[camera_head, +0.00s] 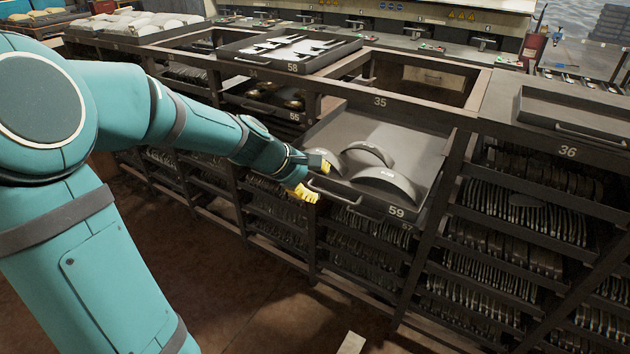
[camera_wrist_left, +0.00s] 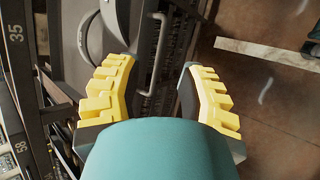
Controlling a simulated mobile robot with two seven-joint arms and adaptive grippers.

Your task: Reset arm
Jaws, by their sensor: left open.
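My left arm, teal, comes in from the left in the head view. Its gripper (camera_head: 314,180) has yellow fingers spread apart beside the left end of the front handle (camera_head: 336,194) of the pulled-out tray 59 (camera_head: 425,150). In the left wrist view the open fingers (camera_wrist_left: 158,62) have a gap between them, and the handle (camera_wrist_left: 157,55) shows in it, beyond the tips. I cannot tell whether they touch it. Several grey curved brake shoes (camera_head: 385,184) lie in tray 59. My right gripper is not in view.
Tray 58 (camera_head: 292,67) with metal parts sits on the rack top at the back. Tray 36 (camera_head: 572,122) is at the right. Shelves packed with brake shoes (camera_head: 510,205) lie below. The brown floor (camera_head: 270,310) in front is mostly clear.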

